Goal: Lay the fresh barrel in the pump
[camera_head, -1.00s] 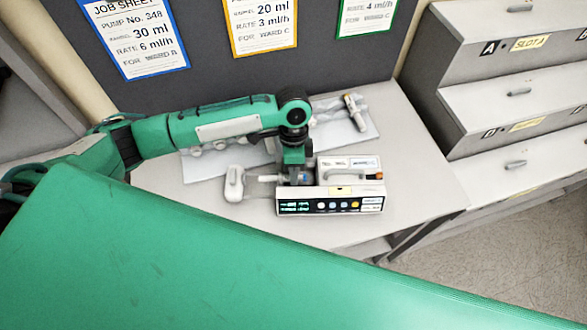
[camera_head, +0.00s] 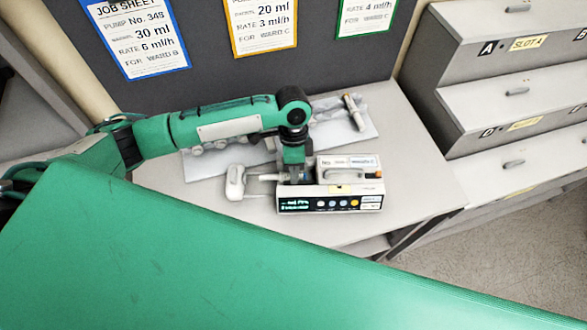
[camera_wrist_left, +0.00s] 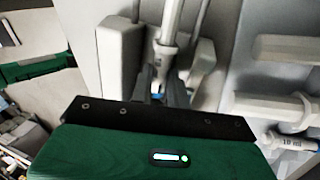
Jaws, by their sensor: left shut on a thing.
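The pump (camera_head: 330,203) stands on the table as a white box with a lit screen, several buttons and a top handle. A pale block (camera_head: 235,182) stands off its left side. My left gripper (camera_head: 293,180) points down into the pump's left part and is shut on a pale barrel (camera_head: 266,177), which lies along the line between block and pump. In the left wrist view the barrel (camera_wrist_left: 171,22) runs up from between the fingers (camera_wrist_left: 165,88). The fingers hide its held part, so I cannot tell whether it is fully seated. My right gripper is not in view.
A pale tray (camera_head: 200,170) behind the pump holds several barrels; one marked 10 ml (camera_wrist_left: 290,142) shows in the left wrist view. Another item (camera_head: 354,112) lies at its right end. Grey drawers (camera_head: 500,110) stand at the right. The table right of the pump is clear.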

